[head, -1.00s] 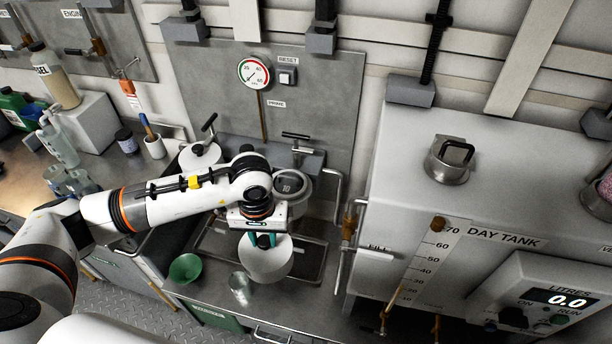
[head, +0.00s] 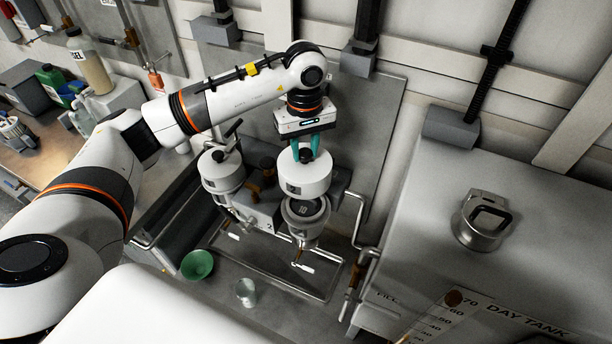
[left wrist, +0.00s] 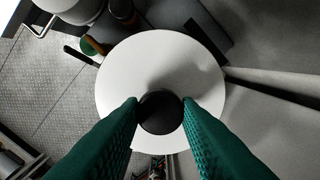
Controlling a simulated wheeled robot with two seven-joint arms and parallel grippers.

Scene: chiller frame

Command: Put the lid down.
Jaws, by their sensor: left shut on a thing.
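My left gripper (head: 305,150) points down and its green fingers are shut on the black knob of a white round lid (head: 304,174). The left wrist view shows the lid (left wrist: 120,75) as a white disc, with the fingers on both sides of its dark knob (left wrist: 160,112). My right gripper is not in view.
A second white canister (head: 222,170) with a T-handle stands to the left. A green funnel (head: 197,265) and a metal cup (head: 246,292) stand in front. A metal drip tray (head: 318,290) lies below the housings. The day tank (head: 430,235) bounds the right side.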

